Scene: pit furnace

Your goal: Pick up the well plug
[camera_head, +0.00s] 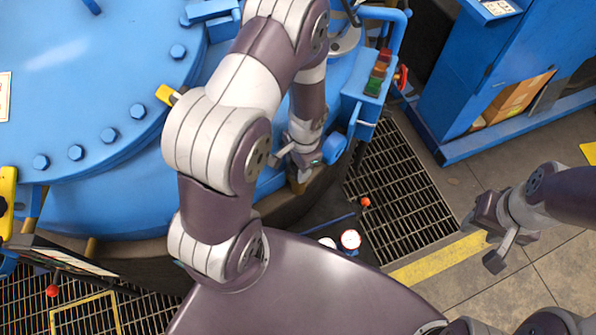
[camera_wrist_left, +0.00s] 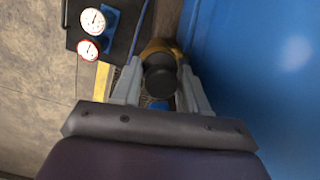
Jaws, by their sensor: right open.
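The well plug (camera_wrist_left: 160,78) appears to be the dark, round-topped piece in the left wrist view, with a brass-coloured rim (camera_wrist_left: 158,47) behind it. My left gripper (camera_wrist_left: 161,68) has its two fingers apart, one on each side of the plug, with narrow gaps seeming to show. In the head view my left gripper (camera_head: 300,170) points down beside the blue furnace, above a brass-coloured fitting (camera_head: 298,186); the plug itself is hidden there. My right gripper (camera_head: 484,240) is open and empty over the floor at the right.
The big blue furnace lid (camera_head: 80,80) fills the left. Gauges (camera_head: 350,239) sit in front, also in the wrist view (camera_wrist_left: 92,21). A blue cabinet (camera_head: 470,70) stands at the right; the floor between is grating.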

